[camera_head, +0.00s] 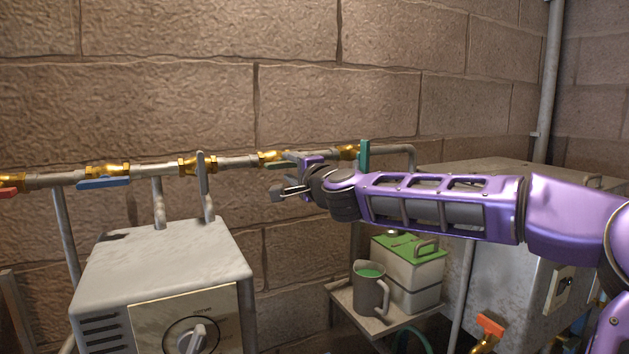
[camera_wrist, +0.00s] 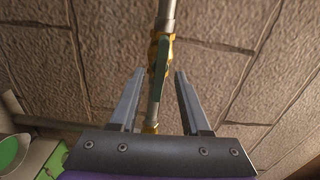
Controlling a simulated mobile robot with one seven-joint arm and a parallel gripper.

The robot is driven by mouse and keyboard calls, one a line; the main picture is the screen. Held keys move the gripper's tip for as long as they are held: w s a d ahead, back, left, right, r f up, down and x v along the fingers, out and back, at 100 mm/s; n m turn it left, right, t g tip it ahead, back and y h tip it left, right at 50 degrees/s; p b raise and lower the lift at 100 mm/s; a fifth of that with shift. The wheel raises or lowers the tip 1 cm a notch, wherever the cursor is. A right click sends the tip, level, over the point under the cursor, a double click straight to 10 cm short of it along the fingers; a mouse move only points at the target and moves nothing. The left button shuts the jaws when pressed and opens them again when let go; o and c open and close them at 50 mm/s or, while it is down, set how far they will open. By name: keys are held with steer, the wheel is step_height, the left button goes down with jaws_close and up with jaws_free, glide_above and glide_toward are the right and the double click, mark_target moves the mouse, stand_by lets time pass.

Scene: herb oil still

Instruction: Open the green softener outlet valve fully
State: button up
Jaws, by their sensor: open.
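Two green lever handles show on the wall pipe in the head view; I cannot tell which is the softener outlet valve. One green handle (camera_head: 281,165) lies roughly along the pipe beside a brass valve body (camera_head: 272,157). The other green handle (camera_head: 364,154) stands upright across the pipe to the right. My gripper (camera_head: 279,184) is open and empty, near the left green handle. In the wrist view, my gripper (camera_wrist: 160,75) has its jaws apart on either side of the pipe line. A green handle (camera_wrist: 162,57) shows between and beyond the fingertips, apparently untouched.
A blue handle (camera_head: 103,183) and a red handle (camera_head: 10,191) are farther left on the pipe. A grey box with a dial (camera_head: 165,265) stands front left. A jug (camera_head: 370,292) and a green-topped container (camera_head: 408,270) sit on a shelf below my arm. An orange-handled valve (camera_head: 490,326) is low right.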

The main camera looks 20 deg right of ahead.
steer(key=s+d+p, duration=0.1)
steer(key=s+d, duration=0.2)
steer(key=s, duration=1.2)
steer(key=shift+s, duration=0.1)
